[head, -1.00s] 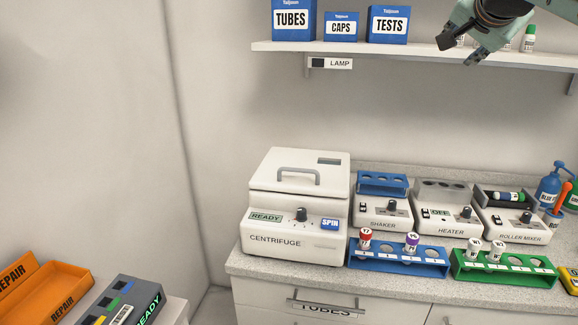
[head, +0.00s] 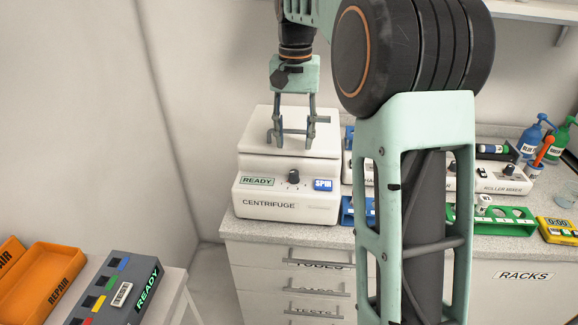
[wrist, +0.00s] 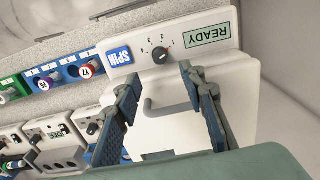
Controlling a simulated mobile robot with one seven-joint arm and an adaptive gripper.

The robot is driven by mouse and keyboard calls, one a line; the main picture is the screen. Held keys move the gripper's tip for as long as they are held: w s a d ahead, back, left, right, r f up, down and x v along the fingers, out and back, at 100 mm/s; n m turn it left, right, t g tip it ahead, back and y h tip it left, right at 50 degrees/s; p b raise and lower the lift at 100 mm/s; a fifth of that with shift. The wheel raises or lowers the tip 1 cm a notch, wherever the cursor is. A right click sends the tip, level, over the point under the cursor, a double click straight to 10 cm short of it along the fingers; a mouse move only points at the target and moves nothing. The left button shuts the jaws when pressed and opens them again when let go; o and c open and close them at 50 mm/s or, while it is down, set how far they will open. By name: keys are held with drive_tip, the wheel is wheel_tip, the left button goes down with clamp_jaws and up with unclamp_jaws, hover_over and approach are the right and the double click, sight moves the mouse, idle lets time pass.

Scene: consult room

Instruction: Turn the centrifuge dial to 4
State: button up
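The white centrifuge (head: 277,208) stands at the left end of the counter; in the wrist view it appears upside down (wrist: 205,25). Its black dial (head: 293,176) sits on the front panel between the green READY display (head: 257,181) and the blue SPIN button (head: 323,185). The dial (wrist: 160,54) also shows in the wrist view with small numbers around it; I cannot tell for certain which one it points at. My gripper (head: 290,142) is open and empty, pointing down over the lid, behind the dial. The fingers (wrist: 157,82) appear apart from the dial.
The lid handle (wrist: 165,110) rises below the open fingers. My arm hides much of the shaker, heater and racks to the right. An orange REPAIR tray (head: 50,285) lies at lower left.

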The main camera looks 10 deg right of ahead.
sight(294, 172)
wheel_tip(294, 172, down, 10)
drive_tip(key=shift+r+b, duration=0.25)
drive_tip(key=shift+b, duration=0.15)
clamp_jaws()
